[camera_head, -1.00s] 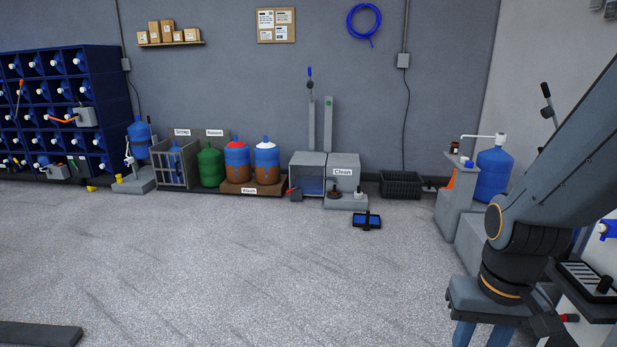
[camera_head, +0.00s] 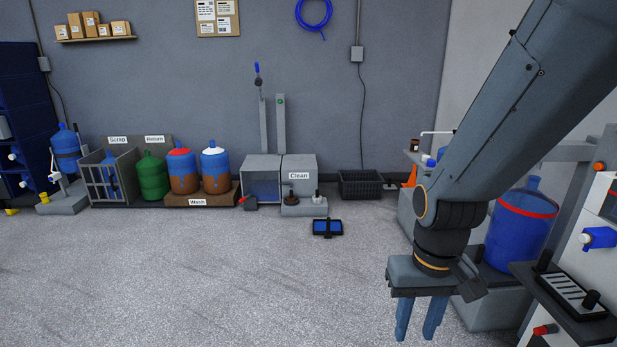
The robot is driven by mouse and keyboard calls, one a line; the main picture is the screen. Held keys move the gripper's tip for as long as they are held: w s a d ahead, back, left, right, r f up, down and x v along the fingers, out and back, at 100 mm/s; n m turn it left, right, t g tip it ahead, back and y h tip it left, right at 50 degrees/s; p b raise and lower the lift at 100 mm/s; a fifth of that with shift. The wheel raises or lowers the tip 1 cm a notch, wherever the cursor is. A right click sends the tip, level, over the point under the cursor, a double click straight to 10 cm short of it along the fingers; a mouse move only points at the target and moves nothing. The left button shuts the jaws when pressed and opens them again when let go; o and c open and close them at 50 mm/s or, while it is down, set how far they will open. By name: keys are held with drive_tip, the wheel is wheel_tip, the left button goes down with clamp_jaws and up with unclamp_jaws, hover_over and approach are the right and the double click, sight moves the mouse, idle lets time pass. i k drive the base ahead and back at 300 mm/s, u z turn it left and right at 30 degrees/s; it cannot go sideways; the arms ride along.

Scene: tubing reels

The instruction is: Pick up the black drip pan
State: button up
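A black slatted pan (camera_head: 574,291) with an upright black knob at each end sits on a dark shelf at the right edge, below a blue tap (camera_head: 598,238). It looks like the black drip pan. My gripper (camera_head: 418,325) points down at the lower right, left of the pan and well apart from it. Its two blue fingers are spread, with nothing seen between them. Its fingertips are over the floor.
A blue jug with a red band (camera_head: 522,228) stands between my arm and the right-hand stand. A black-framed blue tray (camera_head: 327,228) lies on the floor. A black crate (camera_head: 360,184) stands by the back wall.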

sight(328, 228)
drive_tip(key=i, duration=3.9)
drive_tip(key=u, duration=0.05)
